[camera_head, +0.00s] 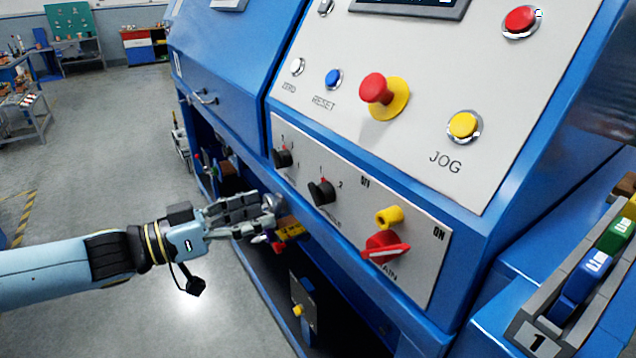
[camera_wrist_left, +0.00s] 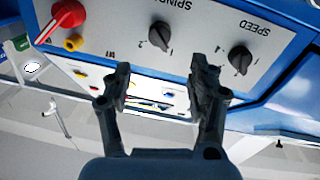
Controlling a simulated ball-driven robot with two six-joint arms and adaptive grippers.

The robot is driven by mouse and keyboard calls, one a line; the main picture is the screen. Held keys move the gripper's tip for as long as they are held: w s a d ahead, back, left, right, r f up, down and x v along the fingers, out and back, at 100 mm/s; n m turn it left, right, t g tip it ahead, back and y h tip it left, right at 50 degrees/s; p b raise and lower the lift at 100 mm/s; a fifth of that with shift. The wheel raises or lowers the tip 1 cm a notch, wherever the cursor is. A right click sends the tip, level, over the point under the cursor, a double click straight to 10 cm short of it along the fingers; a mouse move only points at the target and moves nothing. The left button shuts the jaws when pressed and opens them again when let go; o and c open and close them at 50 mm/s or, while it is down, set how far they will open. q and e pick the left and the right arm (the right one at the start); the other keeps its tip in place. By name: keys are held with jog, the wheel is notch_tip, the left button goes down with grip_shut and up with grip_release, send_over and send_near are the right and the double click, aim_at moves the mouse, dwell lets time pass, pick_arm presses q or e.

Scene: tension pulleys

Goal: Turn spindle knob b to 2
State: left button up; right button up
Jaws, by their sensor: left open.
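The spindle knob (camera_head: 321,191) is the black middle knob on the grey lower panel, with the numbers 1 and 2 beside it. I cannot tell clearly which number it points to. It also shows in the left wrist view (camera_wrist_left: 160,35), under the partly cut-off word SPINDLE. My left gripper (camera_head: 268,215) is left of and below the knob in the head view, apart from it. In the left wrist view the gripper (camera_wrist_left: 160,75) is open and empty, its fingertips either side of a gap below the knob. My right gripper is not in view.
Another black knob (camera_head: 283,158), labelled SPEED in the left wrist view, sits left of the spindle knob. The red main switch (camera_head: 385,247) and a yellow button (camera_head: 390,216) are to its right. A red emergency stop (camera_head: 378,90) projects from the upper panel.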

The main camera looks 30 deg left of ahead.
aim_at(313, 197)
pick_arm(q)
jog(key=x, duration=1)
jog(key=shift+w+d, duration=0.15)
jog(key=shift+w, duration=0.1)
jog(key=shift+f, duration=0.1)
jog(key=c, duration=1.1)
jog(key=shift+c, duration=0.2)
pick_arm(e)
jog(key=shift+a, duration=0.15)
